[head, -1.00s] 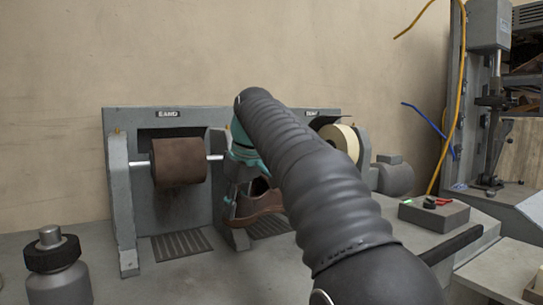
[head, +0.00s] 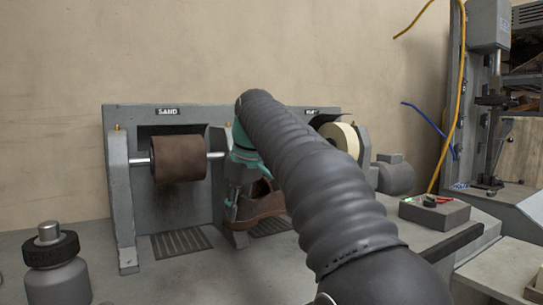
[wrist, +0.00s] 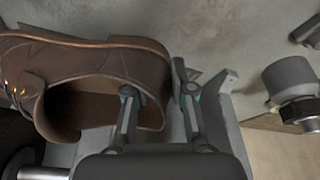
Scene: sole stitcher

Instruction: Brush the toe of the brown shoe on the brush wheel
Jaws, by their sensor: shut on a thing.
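The brown shoe (head: 258,206) hangs in front of the grey machine, between its two wheels, partly hidden by my arm in the head view. My gripper (head: 232,208) is at its left end. In the wrist view my gripper (wrist: 159,91) is shut on the heel wall of the shoe (wrist: 120,60), one finger inside the opening and one outside. The toe points left there and runs out of the frame. A cream wheel (head: 340,142), likely the brush wheel, is at the machine's right side, its left part hidden by my arm. The shoe looks apart from it.
A brown drum (head: 180,160) sits under the SAND label, left of the shoe. A grey divider (head: 219,180) stands close behind my gripper. A grey bottle (head: 55,265) stands at front left. A control box (head: 434,212) is at the right.

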